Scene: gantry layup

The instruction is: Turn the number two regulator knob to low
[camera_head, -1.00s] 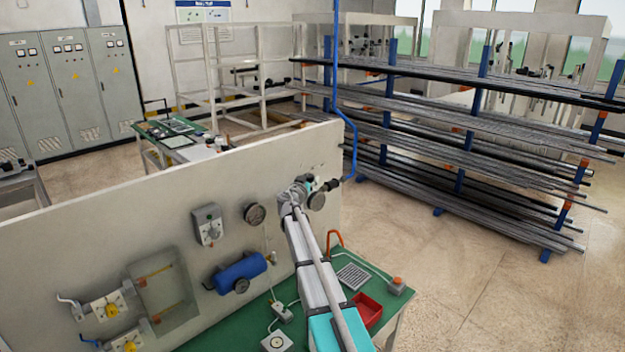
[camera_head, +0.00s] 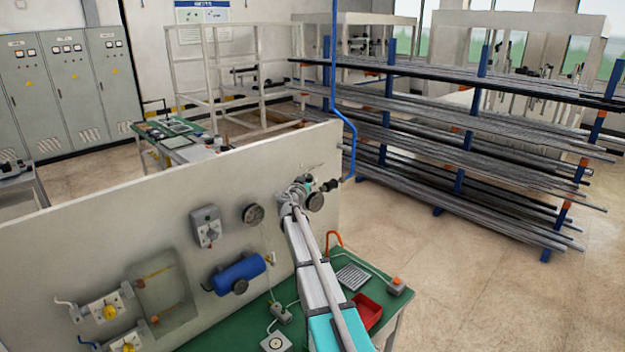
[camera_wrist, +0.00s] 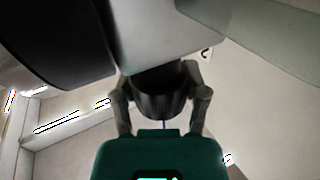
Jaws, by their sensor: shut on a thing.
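In the wrist view my gripper (camera_wrist: 160,78) has its two fingers closed on the sides of a dark round knob (camera_wrist: 160,103). A small black mark that looks like a "2" (camera_wrist: 206,53) shows on the pale surface beside the right finger. The knob's pointer and any low marking cannot be made out. In the head view my arm reaches to the right part of the upright grey panel (camera_head: 180,190). My gripper there is small and partly hidden by my wrist, beside a dark fitting on the blue pipe (camera_head: 331,185).
A round gauge (camera_head: 253,214), a grey switch box (camera_head: 207,227) and a blue cylinder (camera_head: 238,273) are on the panel left of my arm. A red tray (camera_head: 368,309) lies on the green bench below. A pipe rack (camera_head: 470,130) stands behind; open floor lies at right.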

